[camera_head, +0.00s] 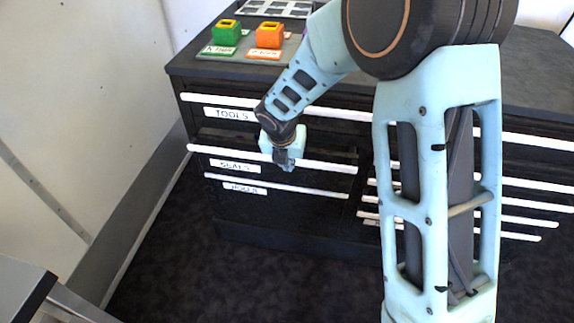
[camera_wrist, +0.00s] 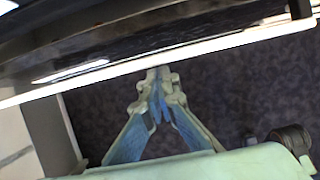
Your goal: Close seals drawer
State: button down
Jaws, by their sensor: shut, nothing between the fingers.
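The seals drawer (camera_head: 235,166) is in the black cabinet, below the tools drawer (camera_head: 228,114) and above the hoses drawer (camera_head: 244,188). Its white handle strip (camera_head: 325,167) sticks out further than the hoses strip, so the drawer appears partly pulled out. My gripper (camera_head: 285,163) is at the middle of this strip, pointing down in front of the drawer. In the wrist view my gripper (camera_wrist: 160,78) has its fingers together and empty. The fingertips are right by the edge of the white strip (camera_wrist: 220,44); whether they touch it I cannot tell.
Green (camera_head: 227,32) and orange (camera_head: 269,35) blocks stand on the cabinet top. Further drawers (camera_head: 530,188) lie to the right, partly behind my arm. A pale wall (camera_head: 95,100) is close on the left. The dark floor (camera_head: 250,280) in front is clear.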

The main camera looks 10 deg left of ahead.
jog(key=w+p, duration=0.4)
jog(key=w, duration=0.1)
jog(key=shift+d+r, duration=0.1)
jog(key=shift+d, duration=0.1)
jog(key=shift+w, duration=0.1)
dwell(0.4)
